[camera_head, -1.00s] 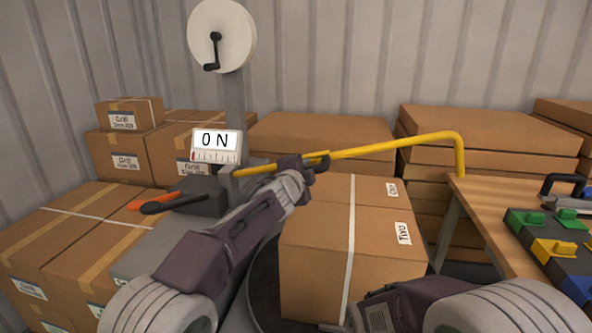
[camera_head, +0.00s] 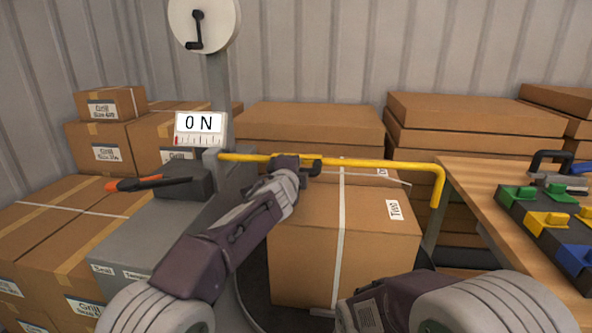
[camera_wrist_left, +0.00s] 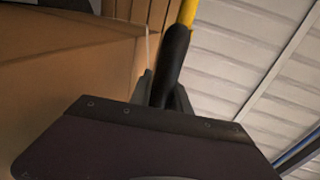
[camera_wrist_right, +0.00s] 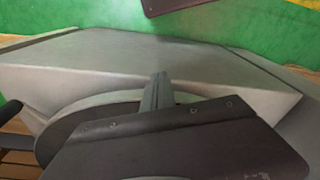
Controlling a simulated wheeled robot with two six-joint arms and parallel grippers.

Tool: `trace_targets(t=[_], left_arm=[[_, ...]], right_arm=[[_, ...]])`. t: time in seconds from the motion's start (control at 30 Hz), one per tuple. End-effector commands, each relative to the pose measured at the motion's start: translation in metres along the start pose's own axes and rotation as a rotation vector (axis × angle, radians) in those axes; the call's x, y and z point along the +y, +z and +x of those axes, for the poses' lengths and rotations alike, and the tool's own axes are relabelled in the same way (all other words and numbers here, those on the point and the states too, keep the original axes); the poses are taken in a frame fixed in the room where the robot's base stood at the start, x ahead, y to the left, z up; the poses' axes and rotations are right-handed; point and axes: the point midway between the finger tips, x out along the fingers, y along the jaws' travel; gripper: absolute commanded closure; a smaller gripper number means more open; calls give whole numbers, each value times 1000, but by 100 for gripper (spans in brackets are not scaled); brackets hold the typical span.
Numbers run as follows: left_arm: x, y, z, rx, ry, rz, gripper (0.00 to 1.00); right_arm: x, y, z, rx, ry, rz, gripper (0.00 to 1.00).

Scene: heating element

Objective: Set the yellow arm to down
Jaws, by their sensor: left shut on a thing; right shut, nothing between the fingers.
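The yellow arm (camera_head: 385,164) is a long bar that runs from a grey post on the left, almost level with a slight drop to the right. Its right end bends downward. My left gripper (camera_head: 309,166) is shut on the bar near its middle. In the left wrist view, the yellow arm (camera_wrist_left: 188,12) shows at the top, in line with a dark rounded piece between the fingers (camera_wrist_left: 165,90). My right gripper is low at the front, its tip (camera_head: 322,312) beside the box; its fingers (camera_wrist_right: 160,90) are shut and empty in the right wrist view.
A large carton (camera_head: 300,250) lies under the bar. A wooden table (camera_head: 475,180) with coloured blocks is at right. Cartons stack behind.

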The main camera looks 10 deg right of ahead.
Motion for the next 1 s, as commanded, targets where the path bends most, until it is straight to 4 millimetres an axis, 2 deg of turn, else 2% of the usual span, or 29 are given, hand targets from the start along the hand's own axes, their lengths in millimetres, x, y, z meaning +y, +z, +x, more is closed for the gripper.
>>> trace_targets(t=[0.07,0.1,0.17,0.57,0.67,0.8,1.0], left_arm=[[0,1,0,-1,1,1,100],[0,1,0,-1,1,1,69],[0,1,0,-1,0,0,56],[2,0,-6,0,-1,0,56],[3,0,-21,1,-3,-1,56],[3,0,-50,1,-3,0,56],[1,0,-80,0,-1,0,56]], right_arm=[[0,0,0,0,0,0,100],[0,0,0,0,0,0,100],[0,0,0,0,0,0,100],[0,1,6,0,0,0,100],[0,2,16,0,0,0,100],[1,3,29,0,0,0,100],[1,4,34,0,0,0,100]])
